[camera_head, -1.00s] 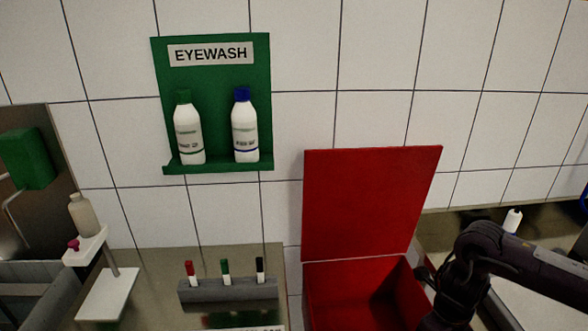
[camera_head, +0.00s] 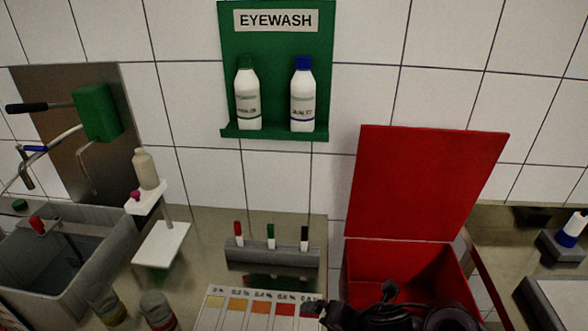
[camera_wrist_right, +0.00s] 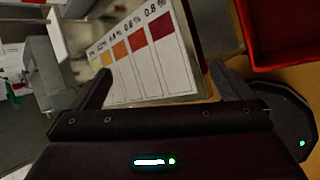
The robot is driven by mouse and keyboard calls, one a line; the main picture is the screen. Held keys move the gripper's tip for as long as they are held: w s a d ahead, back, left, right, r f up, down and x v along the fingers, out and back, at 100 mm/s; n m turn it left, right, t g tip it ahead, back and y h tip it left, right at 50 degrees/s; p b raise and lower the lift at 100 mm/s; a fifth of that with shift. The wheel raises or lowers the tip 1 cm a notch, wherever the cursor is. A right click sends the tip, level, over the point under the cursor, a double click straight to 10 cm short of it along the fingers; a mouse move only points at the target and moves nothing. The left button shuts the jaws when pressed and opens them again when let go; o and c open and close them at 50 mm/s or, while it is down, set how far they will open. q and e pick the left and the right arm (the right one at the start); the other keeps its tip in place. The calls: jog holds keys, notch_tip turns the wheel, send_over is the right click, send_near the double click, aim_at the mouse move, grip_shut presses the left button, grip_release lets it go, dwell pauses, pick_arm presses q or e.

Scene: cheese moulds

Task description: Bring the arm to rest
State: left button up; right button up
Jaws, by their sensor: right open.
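My right arm (camera_head: 385,312) shows at the bottom edge of the head view, dark, in front of the open red box. In the right wrist view my right gripper (camera_wrist_right: 162,85) has its two dark fingers wide apart with nothing between them. Beyond the fingers lies a white colour chart (camera_wrist_right: 141,52) with yellow to dark red patches. The chart also shows in the head view (camera_head: 262,309), just left of my right arm. My left arm and gripper are in neither view.
The red box (camera_head: 425,185) stands with its lid up. A grey marker rack (camera_head: 272,255) holds three pens on the counter. A sink (camera_head: 60,260) and a white stand (camera_head: 160,244) are at left. Two bottles stand on the green eyewash shelf (camera_head: 275,133).

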jog(key=s+d+m+g+h, duration=0.15)
jog(key=s+d+m, duration=0.45)
jog(key=m, duration=0.8)
jog(key=s+d+m+g+h, duration=0.1)
jog(key=s+d+m+h, duration=0.35)
jog(key=m, duration=0.95)
jog(key=s+f+g+y+b, duration=0.2)
jog(key=f+b, duration=0.5)
jog(key=f, duration=3)
jog(key=s+d+f+b, duration=0.2)
jog(key=s+f, duration=0.8)
jog(key=f, duration=0.1)
jog(key=s+d+f+b, duration=0.2)
jog(key=s+f, duration=0.8)
jog(key=f, duration=0.2)
jog(key=shift+s+g+h+b, duration=0.4)
jog(key=shift+g, duration=0.05)
